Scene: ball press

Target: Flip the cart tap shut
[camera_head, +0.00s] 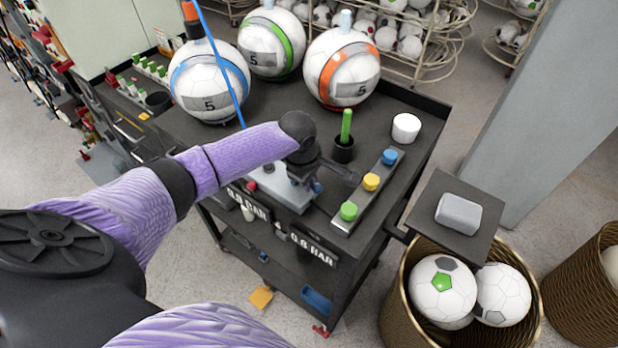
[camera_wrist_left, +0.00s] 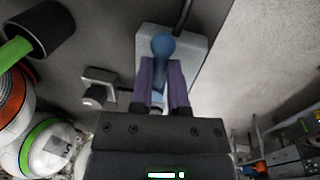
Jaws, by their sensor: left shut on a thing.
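The cart tap has a light grey base block (camera_head: 278,186) on the cart's top near its front edge. The base also shows in the left wrist view (camera_wrist_left: 190,56). A blue round-ended lever (camera_wrist_left: 162,44) stands out from between my left gripper's fingers (camera_wrist_left: 163,72), which are shut on it. In the head view my left gripper (camera_head: 312,178) is over the base's right part and hides much of the tap. A bit of blue (camera_head: 318,188) shows beside it. My right gripper is not in view.
The dark cart (camera_head: 420,98) carries numbered balls (camera_head: 208,82), a green stick in a black cup (camera_head: 344,148), a white cup (camera_head: 406,127) and a strip with green, yellow and blue buttons (camera_head: 360,196). A side shelf holds a grey block (camera_head: 458,213). A ball basket (camera_head: 400,300) stands below.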

